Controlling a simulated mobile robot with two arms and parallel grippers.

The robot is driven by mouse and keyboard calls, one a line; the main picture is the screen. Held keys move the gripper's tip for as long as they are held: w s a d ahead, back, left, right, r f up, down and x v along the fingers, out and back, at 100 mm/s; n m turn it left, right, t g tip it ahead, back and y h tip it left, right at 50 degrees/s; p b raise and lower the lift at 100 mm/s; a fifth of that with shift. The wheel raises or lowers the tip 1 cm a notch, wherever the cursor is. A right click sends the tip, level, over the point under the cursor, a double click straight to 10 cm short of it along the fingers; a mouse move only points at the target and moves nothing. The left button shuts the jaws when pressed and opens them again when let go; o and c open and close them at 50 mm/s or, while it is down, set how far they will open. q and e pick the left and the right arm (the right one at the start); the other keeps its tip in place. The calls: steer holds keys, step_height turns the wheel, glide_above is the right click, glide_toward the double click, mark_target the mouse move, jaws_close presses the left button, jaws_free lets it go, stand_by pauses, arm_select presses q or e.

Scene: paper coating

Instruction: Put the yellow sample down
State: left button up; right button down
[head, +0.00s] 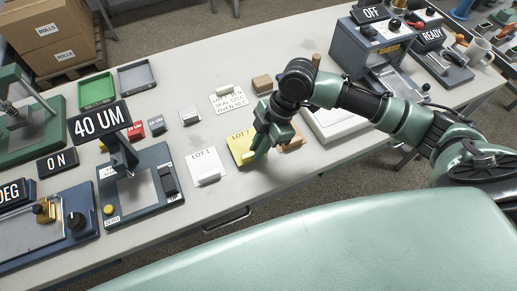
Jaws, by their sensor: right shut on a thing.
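The yellow sample (237,141) is a flat yellow piece marked "LOT 7" near the front middle of the table. My right gripper (254,154) reaches down over its right side and is shut on it. The fingers cover part of the sample, and I cannot tell whether its underside touches the table. My left gripper is not in view.
A white "LOT 1" sample (206,167) lies just left of the yellow one. A lettered white card (229,101) lies behind. A "40 UM" gauge (140,186) stands further left, near green (97,90) and grey (136,76) trays. A white plate (335,121) lies right.

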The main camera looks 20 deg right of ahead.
steer(key=shift+f, duration=0.9)
steer(key=c, duration=1.4)
jaws_free()
steer(key=shift+f, duration=0.1)
steer(key=shift+c, duration=0.2)
steer(key=b+v, duration=0.1)
steer(key=v, duration=1.1)
steer(key=shift+b, duration=0.4)
